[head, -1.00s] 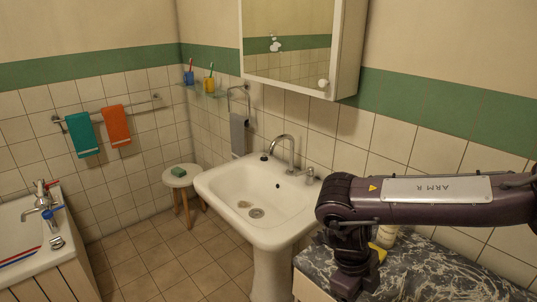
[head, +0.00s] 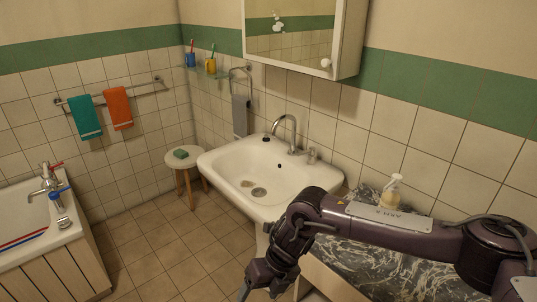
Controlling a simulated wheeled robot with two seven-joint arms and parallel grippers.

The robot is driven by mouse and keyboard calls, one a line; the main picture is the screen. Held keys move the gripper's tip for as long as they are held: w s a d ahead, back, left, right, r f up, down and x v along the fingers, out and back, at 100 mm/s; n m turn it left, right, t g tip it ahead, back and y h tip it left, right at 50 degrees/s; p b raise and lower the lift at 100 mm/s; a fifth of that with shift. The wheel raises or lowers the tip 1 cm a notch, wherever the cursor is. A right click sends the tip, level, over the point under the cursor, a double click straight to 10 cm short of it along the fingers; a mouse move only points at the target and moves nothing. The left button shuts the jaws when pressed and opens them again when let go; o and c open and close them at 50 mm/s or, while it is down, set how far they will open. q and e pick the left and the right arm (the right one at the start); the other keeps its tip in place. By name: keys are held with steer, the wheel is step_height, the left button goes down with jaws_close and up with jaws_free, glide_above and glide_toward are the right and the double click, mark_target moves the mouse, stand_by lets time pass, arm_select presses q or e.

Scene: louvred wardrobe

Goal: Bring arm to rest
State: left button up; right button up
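My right arm, purple-grey with a pale label plate, comes in from the right edge. It bends down in front of the sink (head: 225,170). My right gripper (head: 258,285) hangs low at the bottom edge, in front of the sink and the marbled counter (head: 350,258). Its fingertips are cut off or too dark to make out, so its opening cannot be told. I see nothing held in it. My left arm and gripper are not in view.
A pump bottle (head: 391,190) stands on the counter behind my arm. A stool (head: 170,162) with green soap (head: 181,154) stands left of the sink. A bathtub (head: 70,220) is at the left. The tiled floor (head: 165,245) between is clear. A mirror cabinet (head: 348,45) hangs above.

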steer(key=w+a+f+m+t+y, duration=0.3)
steer(key=w+a+f+m+y, duration=0.3)
steer(key=a+m, duration=0.4)
steer(key=s+d+f+m+t+h, duration=0.1)
steer(key=s+d+f+m+t, duration=0.1)
steer(key=d+f+m, duration=0.65)
steer(key=s+d+f+m+t+h, duration=0.2)
steer(key=d+f+m, duration=0.3)
steer(key=f, duration=0.6)
steer(key=s+d+f+m+g+h, duration=0.1)
steer(key=s+d+f+m+h, duration=0.1)
steer(key=s+d+f+m, duration=0.5)
steer(key=s+d+f+m+h, duration=0.2)
steer(key=s+d+f, duration=0.2)
steer(key=s+f, duration=0.55)
steer(key=s+d+f+m+g+h, duration=0.1)
steer(key=s+d, duration=0.4)
steer(key=s, duration=0.6)
steer(key=s+d+f+m+g+h, duration=0.2)
steer(key=s+d+f+m+g, duration=0.1)
steer(key=s, duration=0.9)
step_height(320, 180, down, 2)
steer(key=d+m, duration=0.1)
steer(key=d, duration=0.1)
steer(key=shift+s+d+m, duration=0.2)
steer(key=shift+d+m, duration=0.1)
steer(key=shift+m, duration=0.05)
